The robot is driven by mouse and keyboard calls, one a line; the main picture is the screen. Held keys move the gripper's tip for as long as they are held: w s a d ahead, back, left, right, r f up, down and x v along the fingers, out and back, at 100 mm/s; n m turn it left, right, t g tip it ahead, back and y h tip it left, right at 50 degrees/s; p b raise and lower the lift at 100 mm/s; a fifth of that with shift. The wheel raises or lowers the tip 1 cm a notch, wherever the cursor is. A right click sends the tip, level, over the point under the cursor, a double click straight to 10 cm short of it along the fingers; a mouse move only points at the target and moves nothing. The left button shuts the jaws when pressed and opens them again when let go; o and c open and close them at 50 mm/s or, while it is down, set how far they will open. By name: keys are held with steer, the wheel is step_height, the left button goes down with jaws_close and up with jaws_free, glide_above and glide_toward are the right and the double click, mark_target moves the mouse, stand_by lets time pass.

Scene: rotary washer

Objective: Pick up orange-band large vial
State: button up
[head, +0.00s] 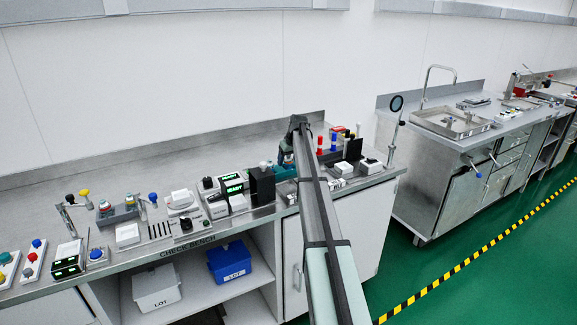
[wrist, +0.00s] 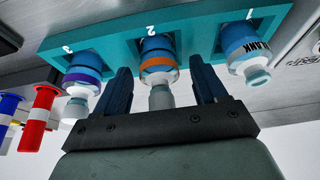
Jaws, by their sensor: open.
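In the wrist view, the orange-band vial (wrist: 159,64) sits upside down in the picture in the middle slot, marked 2, of a teal rack (wrist: 195,42). It has a blue body, an orange band and a pale, translucent end. My gripper (wrist: 161,82) is open, with one dark blue finger on each side of this vial. I cannot tell whether either finger touches it. A purple-band vial (wrist: 83,72) is in slot 3 to the left, and a vial marked BLANK (wrist: 243,48) is in slot 1 to the right. In the head view, my arm mostly hides the teal rack (head: 284,172).
Red and blue posts (wrist: 38,117) stand left of the rack in the wrist view. In the head view, a black block (head: 262,184) stands left of my arm, and small devices crowd the bench. Red-topped items (head: 333,142) are to the right.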

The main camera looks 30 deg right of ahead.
steer(key=c, duration=1.2)
steer(key=shift+o, duration=0.2)
